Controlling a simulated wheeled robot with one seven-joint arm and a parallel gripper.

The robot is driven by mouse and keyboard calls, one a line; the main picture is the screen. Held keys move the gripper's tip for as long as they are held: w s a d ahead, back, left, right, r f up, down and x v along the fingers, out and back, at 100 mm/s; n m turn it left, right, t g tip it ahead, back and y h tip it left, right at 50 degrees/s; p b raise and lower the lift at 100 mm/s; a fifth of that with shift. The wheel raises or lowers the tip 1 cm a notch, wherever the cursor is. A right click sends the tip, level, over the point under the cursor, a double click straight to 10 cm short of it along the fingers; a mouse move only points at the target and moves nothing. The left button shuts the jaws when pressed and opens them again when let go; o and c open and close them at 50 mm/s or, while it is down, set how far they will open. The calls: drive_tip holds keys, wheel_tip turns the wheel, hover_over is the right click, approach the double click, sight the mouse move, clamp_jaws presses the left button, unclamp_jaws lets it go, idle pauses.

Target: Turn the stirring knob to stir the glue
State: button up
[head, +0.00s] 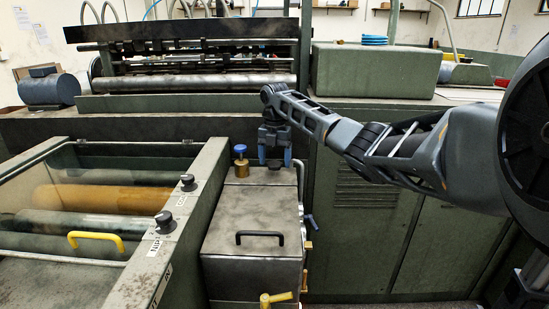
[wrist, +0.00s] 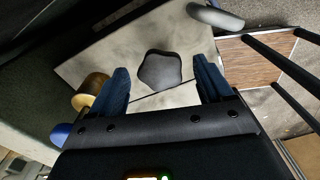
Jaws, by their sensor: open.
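A dark five-lobed knob (wrist: 160,71), which I take as the stirring knob, stands on the grey top of the glue box (wrist: 112,62). My gripper (wrist: 162,65) is open, with one blue finger on each side of the knob and a visible gap to each. In the head view my gripper (head: 275,158) points down over the back of the box lid (head: 245,218), and its fingers largely hide the knob. I cannot tell whether the fingertips are level with the knob.
A brass fitting with a blue cap (head: 240,161) stands just left of my gripper; it also shows in the wrist view (wrist: 92,90). A black handle (head: 260,236) is on the lid. A roller unit with a yellow handle (head: 96,239) and black knobs (head: 166,221) is at left.

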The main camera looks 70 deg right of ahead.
drive_tip(key=shift+f, duration=0.15)
drive_tip(key=shift+c, duration=0.3)
drive_tip(key=c, duration=1)
drive_tip(key=shift+m+p, duration=0.35)
drive_tip(key=shift+m, duration=0.05)
